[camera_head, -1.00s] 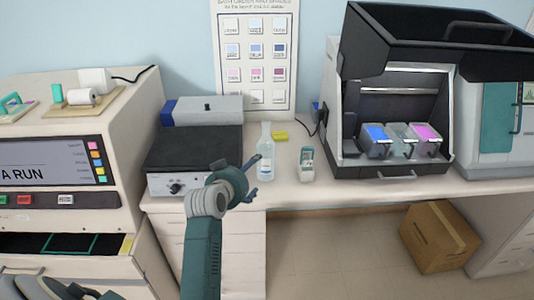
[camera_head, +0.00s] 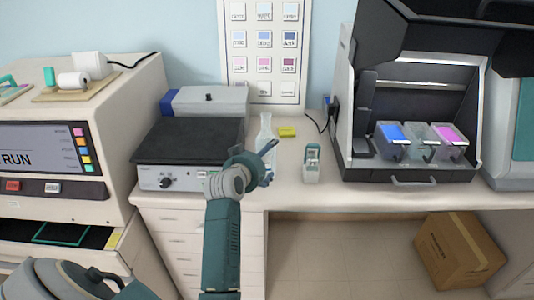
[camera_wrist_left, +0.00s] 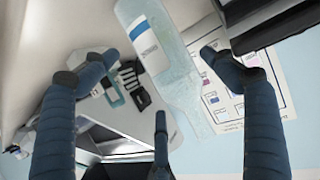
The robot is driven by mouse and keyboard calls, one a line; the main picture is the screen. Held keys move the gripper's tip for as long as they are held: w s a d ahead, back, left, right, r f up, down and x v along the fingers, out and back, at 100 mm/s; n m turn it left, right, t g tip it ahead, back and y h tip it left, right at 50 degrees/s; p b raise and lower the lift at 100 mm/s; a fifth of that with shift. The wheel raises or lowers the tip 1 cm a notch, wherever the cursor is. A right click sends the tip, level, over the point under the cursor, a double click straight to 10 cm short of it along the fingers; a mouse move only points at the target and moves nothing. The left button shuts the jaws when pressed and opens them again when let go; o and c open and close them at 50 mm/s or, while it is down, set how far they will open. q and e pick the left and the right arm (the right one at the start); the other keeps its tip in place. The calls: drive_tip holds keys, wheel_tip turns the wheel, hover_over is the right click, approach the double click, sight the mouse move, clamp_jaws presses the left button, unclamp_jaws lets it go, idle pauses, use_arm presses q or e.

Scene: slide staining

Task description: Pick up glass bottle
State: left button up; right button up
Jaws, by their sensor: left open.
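The clear glass bottle (camera_head: 266,132) stands upright on the bench, right of the black-topped hotplate. My left gripper (camera_head: 270,162) is in front of it and hides its lower part in the head view. In the left wrist view the bottle (camera_wrist_left: 172,70), with a white and blue label, lies between the spread fingers of the left gripper (camera_wrist_left: 155,65). The fingers are open and do not visibly hold it. My right gripper is not in view.
A small white and green device (camera_head: 312,165) stands right of the bottle, and a yellow block (camera_head: 287,132) lies behind. The hotplate (camera_head: 190,142) is close on the left. A black open-fronted stainer (camera_head: 400,177) with coloured tubs stands at the right. A cardboard box (camera_head: 458,250) is under the bench.

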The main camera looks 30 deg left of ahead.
sight(267, 156)
use_arm(q)
drive_tip(key=shift+w+a+f, duration=0.15)
drive_tip(key=shift+w, duration=0.4)
drive_tip(key=shift+w+a+f, duration=0.1)
drive_tip(key=shift+w+f, duration=0.1)
drive_tip(key=shift+w, duration=0.25)
drive_tip(key=p+x, duration=0.1)
drive_tip(key=x, duration=0.3)
drive_tip(key=shift+f+p, duration=0.15)
drive_tip(key=shift+p, duration=0.2)
drive_tip(key=shift+w+f, duration=0.15)
drive_tip(key=shift+w, duration=0.1)
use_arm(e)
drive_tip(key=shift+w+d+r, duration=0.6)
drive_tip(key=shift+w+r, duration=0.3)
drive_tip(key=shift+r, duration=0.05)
use_arm(q)
drive_tip(key=shift+s, duration=0.1)
drive_tip(key=shift+c, duration=0.3)
drive_tip(key=c, duration=1.3)
drive_tip(key=shift+r, duration=0.25)
drive_tip(key=shift+c, duration=1.3)
drive_tip(key=shift+f, duration=0.1)
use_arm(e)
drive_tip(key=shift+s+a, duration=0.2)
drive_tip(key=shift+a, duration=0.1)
